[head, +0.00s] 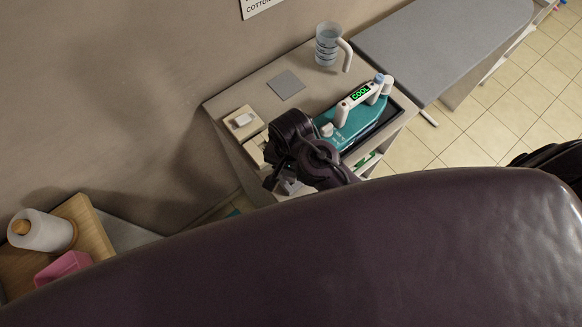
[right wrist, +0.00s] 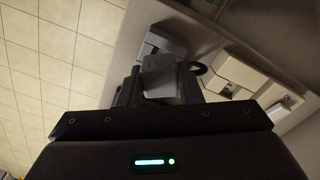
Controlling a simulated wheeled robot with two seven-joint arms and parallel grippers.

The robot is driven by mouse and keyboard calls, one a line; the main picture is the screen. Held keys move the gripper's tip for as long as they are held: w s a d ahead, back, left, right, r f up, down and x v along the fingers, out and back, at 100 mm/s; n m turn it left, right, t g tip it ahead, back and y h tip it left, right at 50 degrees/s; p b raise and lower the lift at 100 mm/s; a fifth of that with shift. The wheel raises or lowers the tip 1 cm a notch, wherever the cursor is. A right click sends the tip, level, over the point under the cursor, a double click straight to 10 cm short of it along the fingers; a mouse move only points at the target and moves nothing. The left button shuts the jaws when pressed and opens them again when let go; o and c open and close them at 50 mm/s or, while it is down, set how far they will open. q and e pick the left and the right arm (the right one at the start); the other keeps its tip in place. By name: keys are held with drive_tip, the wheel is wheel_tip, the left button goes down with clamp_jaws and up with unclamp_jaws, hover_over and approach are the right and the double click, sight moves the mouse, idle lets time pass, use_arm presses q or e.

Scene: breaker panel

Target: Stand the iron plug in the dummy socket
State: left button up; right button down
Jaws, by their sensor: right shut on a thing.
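In the head view this unit (head: 254,152) is partly hidden by my gripper. The teal iron (head: 352,125) stands on the stand, its display reading COOL. My left gripper is not in view.
A pale box with a white rocker (head: 243,121) is near the stand's left edge. A grey pad (head: 286,85) and a clear jug (head: 328,45) are farther back. A grey ironing board (head: 430,45) is at the right. A grey block (right wrist: 166,44) lies beyond the plug.

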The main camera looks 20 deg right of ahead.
drive_tip(key=shift+f, duration=0.8)
drive_tip(key=c, duration=0.9)
unclamp_jaws()
drive_tip(key=shift+c, duration=0.2)
drive_tip(key=shift+r, duration=3.95)
